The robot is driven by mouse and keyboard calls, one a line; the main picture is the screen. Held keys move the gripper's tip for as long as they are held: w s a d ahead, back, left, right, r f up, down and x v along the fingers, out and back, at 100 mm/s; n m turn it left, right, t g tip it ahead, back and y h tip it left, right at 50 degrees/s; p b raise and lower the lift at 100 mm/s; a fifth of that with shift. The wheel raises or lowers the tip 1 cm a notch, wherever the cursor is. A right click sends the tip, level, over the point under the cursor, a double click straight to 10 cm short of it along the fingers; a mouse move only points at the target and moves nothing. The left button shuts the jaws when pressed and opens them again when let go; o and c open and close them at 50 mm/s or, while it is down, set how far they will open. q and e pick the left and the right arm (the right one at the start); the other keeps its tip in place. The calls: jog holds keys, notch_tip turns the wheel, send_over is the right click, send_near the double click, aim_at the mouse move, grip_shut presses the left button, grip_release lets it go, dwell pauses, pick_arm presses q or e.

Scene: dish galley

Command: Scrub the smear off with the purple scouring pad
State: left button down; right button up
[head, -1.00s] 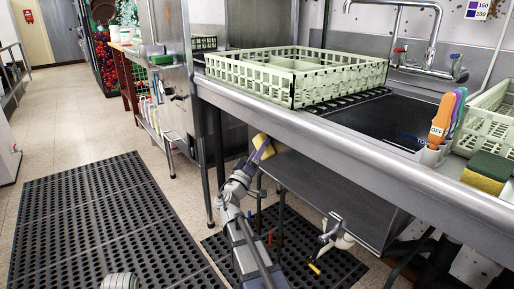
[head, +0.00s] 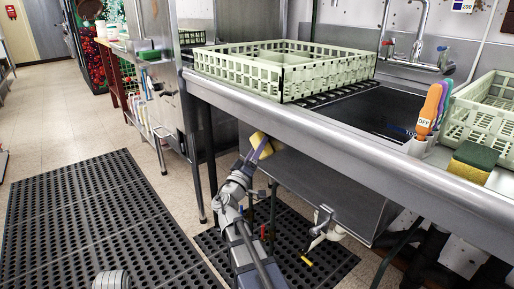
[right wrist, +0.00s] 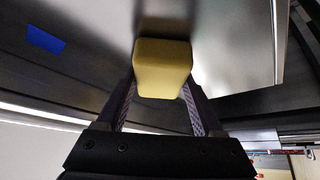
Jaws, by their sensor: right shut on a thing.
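My right gripper (head: 262,150) is in front of the steel counter's front edge and below it. It is shut on a yellow sponge block (head: 257,138), which also shows between the two fingers in the right wrist view (right wrist: 162,68). No purple face of this block can be made out; the fingers themselves look purple-grey. A yellow and green sponge (head: 473,162) lies on the counter at the right. I cannot make out a smear for certain; a flat blue patch (right wrist: 45,40) shows on dark steel in the right wrist view. My left gripper is not in view.
The steel counter (head: 330,135) runs along the right, with a pale green dish rack (head: 283,90), a sink (head: 375,108) and a holder of coloured brushes (head: 428,115) on it. Pipes and a valve (head: 322,222) are below.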

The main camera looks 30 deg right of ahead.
aim_at(251, 142)
jog(key=shift+w, duration=2.05)
jog(key=shift+w, duration=0.1)
jog(key=shift+w+a, duration=0.15)
jog(key=shift+w, duration=0.75)
jog(key=shift+w+a, duration=0.1)
jog(key=shift+w, duration=0.8)
jog(key=shift+a, duration=0.15)
jog(key=shift+s+a, duration=0.15)
jog(key=shift+a, duration=1.3)
jog(key=shift+s+a, duration=0.15)
jog(key=shift+a, duration=1.3)
jog(key=a, duration=0.3)
jog(key=shift+s, duration=0.1)
